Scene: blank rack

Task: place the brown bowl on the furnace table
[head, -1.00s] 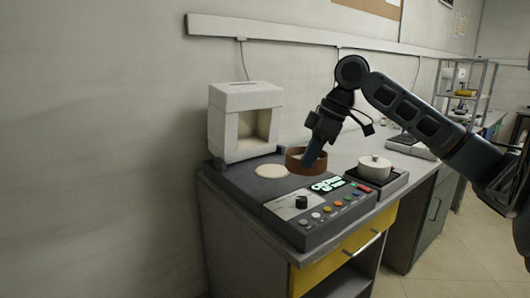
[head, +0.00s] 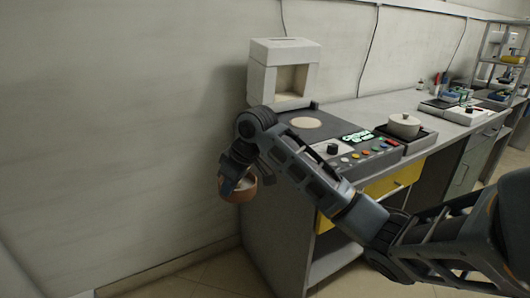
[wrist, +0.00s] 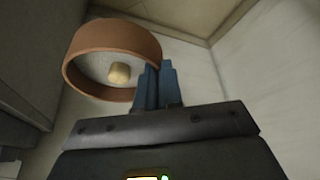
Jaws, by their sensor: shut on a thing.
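The brown bowl (head: 238,189) hangs in the air left of the counter's left end in the head view, below the counter top's height in the picture. In the wrist view the bowl (wrist: 112,38) shows its rim and a small tan lump (wrist: 119,72) inside. My gripper (wrist: 158,72) is shut on the bowl's wall with its blue fingers. In the head view my gripper (head: 232,176) is mostly hidden by my arm. The furnace table (head: 322,131) is the dark grey unit with a pale round disc (head: 307,122) and a control panel, beside the white furnace (head: 284,72).
A pale pot (head: 404,125) stands on a dark hotplate to the right of the control panel. A yellow drawer (head: 392,178) is in the counter front. A shelf rack (head: 505,55) stands far right. Floor left of the counter is clear.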

